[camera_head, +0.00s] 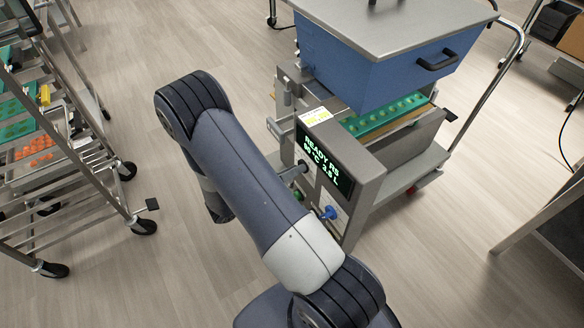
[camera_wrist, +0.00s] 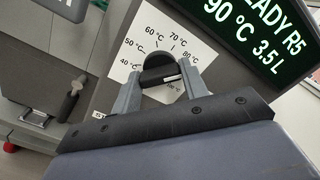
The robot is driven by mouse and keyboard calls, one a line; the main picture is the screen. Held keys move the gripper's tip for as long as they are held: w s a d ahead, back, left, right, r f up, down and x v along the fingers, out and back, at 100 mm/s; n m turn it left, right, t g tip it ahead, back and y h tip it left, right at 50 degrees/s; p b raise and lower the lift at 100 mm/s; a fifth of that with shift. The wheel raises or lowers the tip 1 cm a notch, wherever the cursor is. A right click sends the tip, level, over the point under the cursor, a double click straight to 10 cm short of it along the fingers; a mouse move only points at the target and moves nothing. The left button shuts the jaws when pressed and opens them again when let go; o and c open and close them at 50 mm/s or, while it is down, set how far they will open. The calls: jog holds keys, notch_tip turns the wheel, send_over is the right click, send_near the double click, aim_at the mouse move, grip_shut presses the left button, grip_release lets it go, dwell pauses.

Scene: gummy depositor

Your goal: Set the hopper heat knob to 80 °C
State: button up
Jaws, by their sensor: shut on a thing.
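The black round heat knob (camera_wrist: 158,66) sits on a white dial plate (camera_wrist: 125,60) marked 40 to 80 °C, with a partly covered label below. My gripper (camera_wrist: 160,80) is shut on the knob, a grey finger on each side. The knob's white mark points right, below the 80 °C label. The green-lit display (camera_wrist: 250,30) reads READY R5, 90 °C, 3.5 L. The display (camera_head: 325,165) also shows on the depositor's front in the head view. There my arm hides the gripper.
The blue hopper (camera_head: 375,65) with a steel lid stands above a green mould tray (camera_head: 385,115). A blue knob (camera_head: 328,212) is low on the front panel. A wheeled rack (camera_head: 75,150) stands at left. Floor is open between rack and machine.

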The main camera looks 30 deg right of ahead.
dwell(0.4)
jog(key=o, duration=1)
jog(key=a, duration=1)
jog(key=shift+s+a, duration=0.2)
jog(key=shift+a, duration=0.2)
jog(key=d, duration=1)
jog(key=shift+w+d, duration=0.2)
jog(key=shift+d, duration=0.2)
